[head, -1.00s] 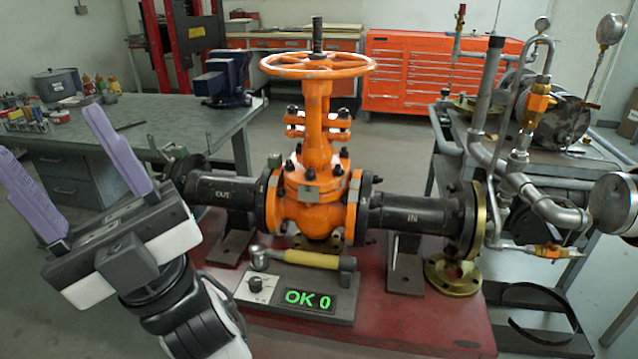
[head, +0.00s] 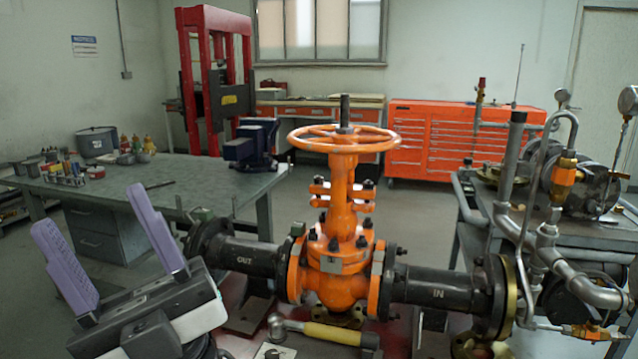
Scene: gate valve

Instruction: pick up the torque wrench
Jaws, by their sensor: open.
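The torque wrench (head: 331,333) lies at the bottom of the head view, in front of the orange gate valve (head: 341,260). It has a yellow grip and a round metal head at its left end. It lies roughly level across the picture, at the near side of the red base. My gripper (head: 112,246) is at the lower left, with its two purple fingers wide apart and nothing between them. It is left of the wrench and apart from it.
The valve's black pipes (head: 435,287) reach out to both sides behind the wrench. A green workbench (head: 190,200) with a vise (head: 251,145) stands at the back left. Grey pipework with gauges (head: 540,220) stands at the right. An orange tool cabinet (head: 435,140) is at the back.

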